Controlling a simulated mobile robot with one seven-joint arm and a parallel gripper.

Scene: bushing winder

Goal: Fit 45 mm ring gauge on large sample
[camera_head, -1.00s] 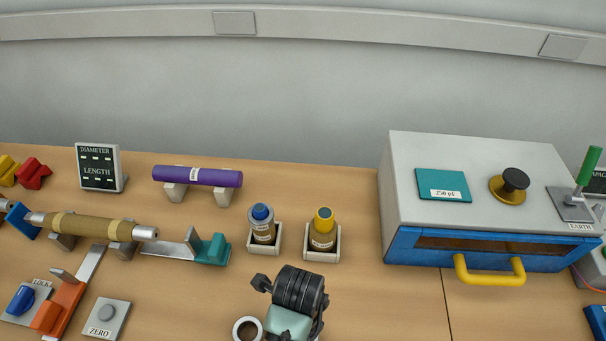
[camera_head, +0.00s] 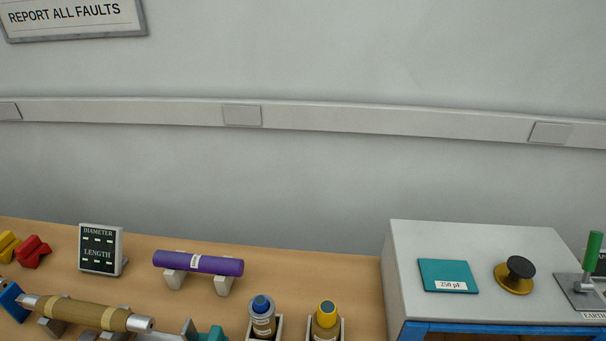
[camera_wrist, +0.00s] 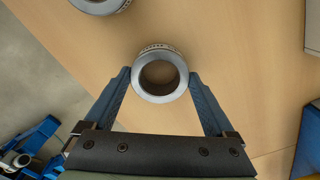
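In the wrist view a silver ring gauge (camera_wrist: 160,75) with a marked band lies between the fingertips of my gripper (camera_wrist: 160,77). Both fingers flank it closely; I cannot tell whether they press on it or a thin gap is left. Its size marking is not readable. Part of a second ring (camera_wrist: 100,3) shows at the top edge. In the head view a brown sample (camera_head: 80,314) with metal ends rests on supports at lower left. A purple cylinder (camera_head: 198,263) lies on two grey supports. My gripper is out of the head view.
A diameter and length display (camera_head: 100,248) stands behind the brown sample. Two bottles, one blue-capped (camera_head: 262,318) and one yellow-capped (camera_head: 326,320), stand in holders. A large grey cabinet (camera_head: 410,270) fills the right. Bare table surrounds the ring in the wrist view.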

